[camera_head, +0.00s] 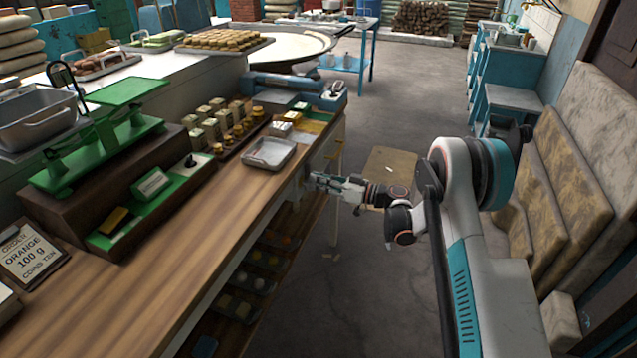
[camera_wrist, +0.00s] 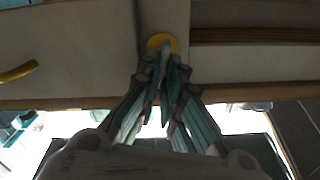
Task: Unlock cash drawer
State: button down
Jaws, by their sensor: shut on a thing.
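The cash drawer front (camera_wrist: 75,45) is a pale panel with a curved yellow handle (camera_wrist: 18,72) at the left of the wrist view. A round yellow lock plate (camera_wrist: 155,42) sits to the right of the handle. My gripper (camera_wrist: 168,70) is shut on a thin, pale, key-like piece at this plate; the fingers hide most of it. I cannot tell how far the piece is in or whether it is turned.
The wooden counter (camera_head: 180,265) carries a metal tray (camera_head: 268,152), a green scale (camera_head: 95,150) and several weights. Open shelves with goods (camera_head: 265,258) lie below it. The aisle floor is mostly clear, with sacks (camera_head: 570,170) along the right.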

jog(key=m, duration=0.3)
jog(key=shift+w+d+f+m, duration=0.1)
jog(key=shift+w+m, duration=0.1)
jog(key=shift+m, duration=0.1)
jog(key=m, duration=0.3)
jog(key=shift+w+f+m, duration=0.15)
jog(key=shift+f+m, duration=0.05)
jog(key=shift+m, duration=0.2)
jog(key=m, duration=0.3)
jog(key=shift+w+d+f+m, duration=0.1)
jog(key=shift+w+f+m, duration=0.1)
jog(key=shift+m, duration=0.1)
jog(key=shift+f+m, duration=0.25)
jog(key=shift+m, duration=1.55)
jog(key=c, duration=1.8)
grip_release()
jog(key=shift+o, duration=0.2)
